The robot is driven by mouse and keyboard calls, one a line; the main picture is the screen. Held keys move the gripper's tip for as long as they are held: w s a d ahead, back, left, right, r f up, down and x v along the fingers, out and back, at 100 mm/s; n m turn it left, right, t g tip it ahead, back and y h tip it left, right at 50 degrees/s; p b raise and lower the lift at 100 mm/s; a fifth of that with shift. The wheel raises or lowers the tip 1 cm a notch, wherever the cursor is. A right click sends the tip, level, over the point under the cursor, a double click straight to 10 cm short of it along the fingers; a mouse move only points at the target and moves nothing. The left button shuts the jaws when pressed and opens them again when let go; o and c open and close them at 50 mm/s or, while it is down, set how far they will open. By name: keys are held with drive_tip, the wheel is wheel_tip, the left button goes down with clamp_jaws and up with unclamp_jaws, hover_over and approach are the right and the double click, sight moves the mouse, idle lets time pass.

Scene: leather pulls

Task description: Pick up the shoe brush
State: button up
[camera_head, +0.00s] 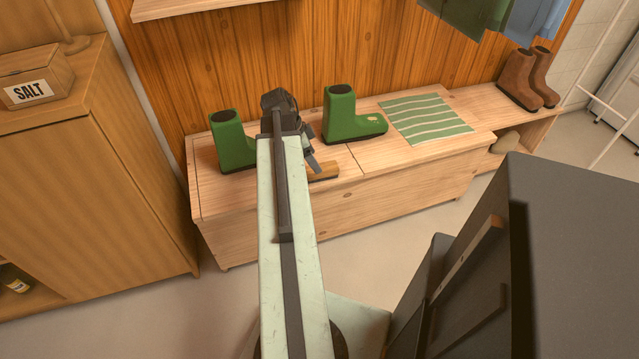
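What appears to be the shoe brush (325,171), a small brown wooden piece, lies on the wooden bench (340,205) near its front edge. My arm hides its left part. My gripper (311,160) is at the end of my arm, just above and beside the brown piece. It is small and partly hidden by my arm, so I cannot tell whether its fingers are open or shut, or whether they touch the piece.
Green boots (234,145) (345,115) stand on the bench to either side of my gripper. A green striped mat (425,119) lies further right, and brown boots (525,80) stand beyond it. A cabinet with a salt box (38,80) is at left. A dark grey block (570,260) fills the lower right.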

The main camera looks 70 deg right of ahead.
drive_tip(key=shift+b+x, duration=3.5)
drive_tip(key=shift+x, duration=0.3)
drive_tip(key=shift+w+f, duration=0.1)
drive_tip(key=shift+f, duration=0.1)
clamp_jaws()
drive_tip(key=shift+r, duration=0.1)
wheel_tip(320, 180, up, 10)
drive_tip(key=p, duration=1)
drive_tip(key=shift+r, duration=0.25)
drive_tip(key=shift+f, duration=0.15)
